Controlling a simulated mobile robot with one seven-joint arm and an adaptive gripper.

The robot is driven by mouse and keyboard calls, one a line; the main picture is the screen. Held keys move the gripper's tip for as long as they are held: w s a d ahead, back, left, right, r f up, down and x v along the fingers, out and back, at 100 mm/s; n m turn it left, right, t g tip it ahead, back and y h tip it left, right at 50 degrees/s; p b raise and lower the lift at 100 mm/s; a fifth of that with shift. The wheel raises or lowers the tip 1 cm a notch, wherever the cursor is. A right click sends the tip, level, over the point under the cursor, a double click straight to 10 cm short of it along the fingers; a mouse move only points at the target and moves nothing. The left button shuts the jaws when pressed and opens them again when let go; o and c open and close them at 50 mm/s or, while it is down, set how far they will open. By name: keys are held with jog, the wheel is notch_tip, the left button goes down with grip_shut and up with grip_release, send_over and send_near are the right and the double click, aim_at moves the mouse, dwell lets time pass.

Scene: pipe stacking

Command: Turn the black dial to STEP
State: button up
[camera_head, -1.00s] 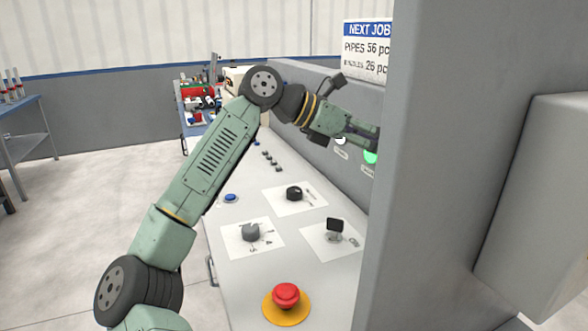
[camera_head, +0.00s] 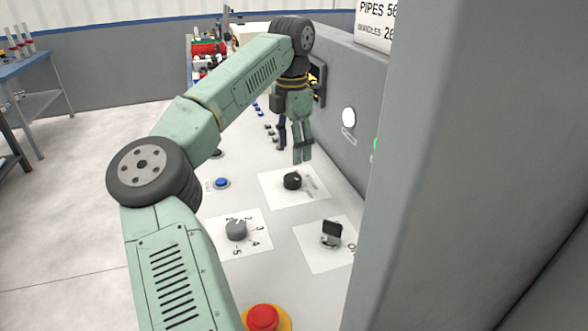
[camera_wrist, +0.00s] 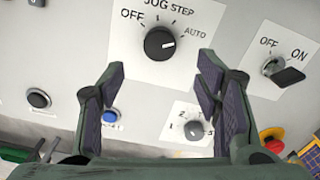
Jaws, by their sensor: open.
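The black dial (camera_head: 292,181) sits on a white plate on the sloping console. It also shows in the wrist view (camera_wrist: 160,43), with the labels OFF, JOG, STEP and AUTO around it. Its white mark points right, roughly towards AUTO. My gripper (camera_head: 302,157) points down just above and behind the dial in the head view. In the wrist view my gripper (camera_wrist: 160,66) is open and empty, its fingers spread wide, with the dial showing beyond and between the tips. The fingers appear apart from the dial.
A grey numbered dial (camera_head: 236,230), a key-like OFF/ON switch (camera_head: 332,233), a blue button (camera_head: 221,183) and a red emergency button (camera_head: 263,318) surround the plate. A grey upright panel (camera_head: 352,80) stands behind, and a large grey wall (camera_head: 470,180) at right.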

aim_at(292, 177)
notch_tip(292, 177, down, 8)
jog(key=shift+r+p, duration=0.1)
jog(key=shift+p, duration=0.65)
jog(key=shift+c, duration=0.2)
jog(key=c, duration=1.1)
jog(key=shift+w, duration=0.1)
jog(key=n+b, duration=0.1)
jog(key=n, duration=0.3)
jog(key=shift+n+b, duration=0.55)
jog(key=shift+n, duration=1.35)
